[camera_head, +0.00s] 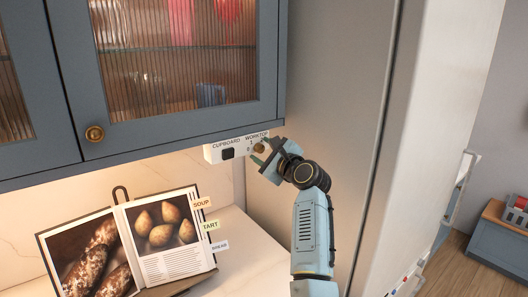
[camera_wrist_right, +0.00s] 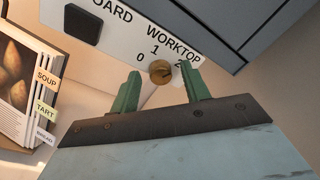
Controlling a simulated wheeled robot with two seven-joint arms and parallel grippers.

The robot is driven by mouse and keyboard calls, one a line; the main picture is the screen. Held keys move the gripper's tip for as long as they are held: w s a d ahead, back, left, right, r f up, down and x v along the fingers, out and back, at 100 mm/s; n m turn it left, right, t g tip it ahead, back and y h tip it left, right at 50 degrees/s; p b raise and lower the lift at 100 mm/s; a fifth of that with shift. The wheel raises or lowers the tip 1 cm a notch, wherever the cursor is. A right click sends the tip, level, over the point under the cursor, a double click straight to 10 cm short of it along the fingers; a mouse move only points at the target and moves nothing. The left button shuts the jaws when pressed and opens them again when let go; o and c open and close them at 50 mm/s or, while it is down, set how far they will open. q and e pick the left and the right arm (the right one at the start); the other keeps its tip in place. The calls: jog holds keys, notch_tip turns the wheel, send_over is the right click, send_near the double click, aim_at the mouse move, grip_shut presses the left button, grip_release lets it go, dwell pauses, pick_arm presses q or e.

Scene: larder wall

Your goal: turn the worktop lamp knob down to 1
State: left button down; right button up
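The worktop lamp knob (camera_head: 259,148) is a small round brass knob on the white switch panel (camera_head: 214,154) under the wall cupboard. In the right wrist view the knob (camera_wrist_right: 160,72) sits below the printed marks 0 and 1, with a further mark partly hidden by the right-hand finger. A faint line shows on its face, but its exact setting is hard to tell. My right gripper (camera_wrist_right: 160,75) is open, its green fingertips on either side of the knob with gaps. In the head view my right gripper (camera_head: 264,155) is at the panel's right end. My left gripper is out of view.
A black cupboard switch (camera_head: 228,153) is left of the knob. The blue-grey wall cupboard (camera_head: 190,128) hangs directly above. An open cookbook (camera_head: 165,240) with tabs stands on the worktop below. A tall pale panel (camera_head: 335,100) rises at right.

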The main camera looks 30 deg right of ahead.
jog(key=c, duration=0.9)
jog(key=shift+n, duration=0.3)
jog(key=n, duration=0.4)
jog(key=shift+f+n, duration=0.15)
jog(key=shift+n, duration=0.15)
jog(key=n+b, duration=0.1)
jog(key=n, duration=0.5)
jog(key=shift+n+t, duration=0.3)
jog(key=shift+n, duration=0.1)
jog(key=shift+y, duration=0.3)
jog(key=o, duration=1)
jog(key=shift+s, duration=0.1)
